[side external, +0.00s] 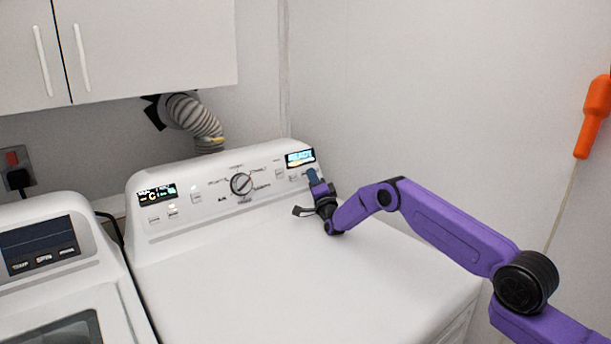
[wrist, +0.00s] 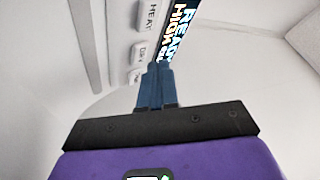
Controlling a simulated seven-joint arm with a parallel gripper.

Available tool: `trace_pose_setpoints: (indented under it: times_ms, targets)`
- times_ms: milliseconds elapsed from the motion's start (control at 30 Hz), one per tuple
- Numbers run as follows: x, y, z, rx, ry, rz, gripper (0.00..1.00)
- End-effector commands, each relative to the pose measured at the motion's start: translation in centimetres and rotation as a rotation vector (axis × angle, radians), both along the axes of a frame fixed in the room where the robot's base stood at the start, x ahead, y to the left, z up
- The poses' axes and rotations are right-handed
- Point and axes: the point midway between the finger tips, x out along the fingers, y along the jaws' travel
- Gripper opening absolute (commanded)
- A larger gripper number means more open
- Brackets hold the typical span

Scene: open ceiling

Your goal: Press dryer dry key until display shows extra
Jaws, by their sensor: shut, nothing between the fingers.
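The white dryer (side external: 330,265) has a sloped control panel with a lit display (side external: 299,158) at its right end. In the side view the display seems to read READY. In the wrist view the display (wrist: 180,30) appears turned on its side, with READY and HIGH legible and a further line partly hidden. Beside it are a key marked HEAT (wrist: 148,17), a key that seems to be marked DRY (wrist: 139,48), and a third key (wrist: 136,76). My gripper (side external: 312,174) is shut and empty, its blue fingers (wrist: 155,72) close to the panel below the display. Contact cannot be told.
A round dial (side external: 241,185) sits mid-panel, and a second lit display (side external: 157,194) is at the left. Another white appliance (side external: 70,290) stands left of the dryer. A wall is close on the right. Cabinets (side external: 150,50) hang above. The dryer top is clear.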

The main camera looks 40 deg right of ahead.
Motion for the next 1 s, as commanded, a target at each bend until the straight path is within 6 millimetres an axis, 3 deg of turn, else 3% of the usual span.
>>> trace_pose_setpoints:
  times_ms: [33,267,1000]
  targets:
    - [-0.3,-0.1,-1.3,0.003,0.027,-0.001,0.00]
    - [-0.3,-0.2,-1.4,0.003,0.027,-0.002,0.00]
    - [-4.9,-0.2,0.9,0.002,0.017,-0.001,0.00]
